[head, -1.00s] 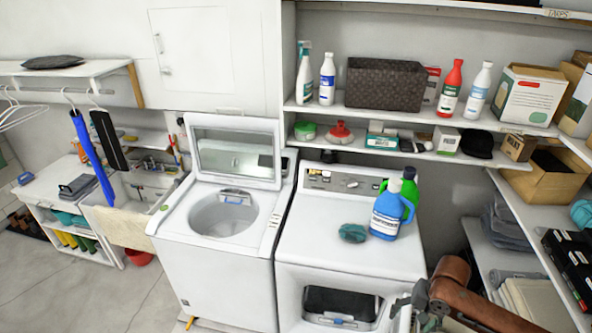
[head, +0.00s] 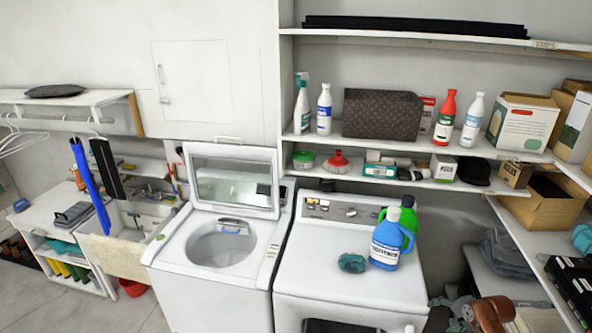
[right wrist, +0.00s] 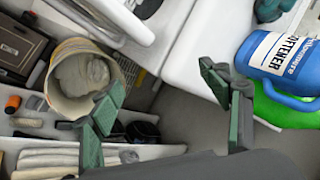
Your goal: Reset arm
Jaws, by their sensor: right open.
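My right gripper (head: 462,312) is low at the right of the head view, in front of the lower right shelves and to the right of the dryer (head: 345,265). In the right wrist view its two green-padded fingers (right wrist: 160,90) stand wide apart with nothing between them. A blue detergent bottle (head: 385,245) and a green bottle (head: 407,220) stand on the dryer. The blue bottle also shows at the right of the wrist view (right wrist: 285,65), apart from the fingers. My left gripper is in neither view.
Shelves (head: 470,148) with bottles and boxes line the wall behind and the right side. A beige bucket (right wrist: 85,80) and folded towels (right wrist: 60,162) lie beyond the fingers in the wrist view.

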